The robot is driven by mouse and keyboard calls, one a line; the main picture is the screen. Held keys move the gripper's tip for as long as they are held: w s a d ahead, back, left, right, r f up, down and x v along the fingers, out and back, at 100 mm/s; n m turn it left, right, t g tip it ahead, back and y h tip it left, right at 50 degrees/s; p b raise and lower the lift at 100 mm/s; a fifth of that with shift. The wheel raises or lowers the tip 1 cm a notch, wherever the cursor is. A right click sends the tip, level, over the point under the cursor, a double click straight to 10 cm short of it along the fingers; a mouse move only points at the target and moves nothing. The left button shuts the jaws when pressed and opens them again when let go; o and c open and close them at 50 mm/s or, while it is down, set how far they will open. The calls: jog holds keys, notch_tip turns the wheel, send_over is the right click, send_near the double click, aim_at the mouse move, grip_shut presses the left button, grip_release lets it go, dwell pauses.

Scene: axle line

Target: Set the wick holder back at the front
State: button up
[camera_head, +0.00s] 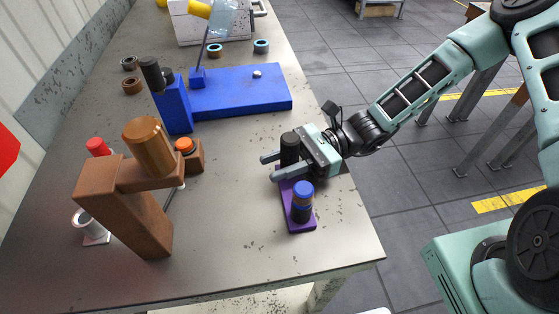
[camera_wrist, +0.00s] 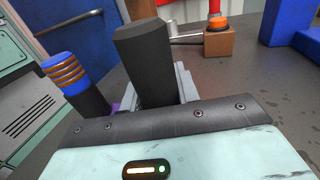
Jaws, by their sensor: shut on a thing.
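A black cylinder (camera_head: 289,146) stands upright between the fingers of my gripper (camera_head: 272,166), at the far end of a purple base (camera_head: 301,222). In the wrist view the black cylinder (camera_wrist: 145,58) rises large in front of my gripper's grey fingers. My gripper is shut on it. Whether its foot touches the base is hidden. A blue-topped post with copper bands (camera_head: 302,203) stands at the near end of the base; it also shows at the left in the wrist view (camera_wrist: 66,77). No part is clearly marked as the wick holder; I cannot tell which piece it is.
A brown press-like stand (camera_head: 133,215) is at the near left, with an orange-button box (camera_head: 188,155) beside it. A blue fixture (camera_head: 240,92) lies farther back. Several rings and a white box (camera_head: 212,25) are beyond. The table's front right is clear.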

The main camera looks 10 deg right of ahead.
jog(key=shift+f, duration=0.1)
jog(key=o, duration=1.2)
jog(key=b+v, duration=0.2)
jog(key=v, duration=1.5)
jog(key=shift+w+d, duration=0.1)
jog(key=shift+d, duration=0.1)
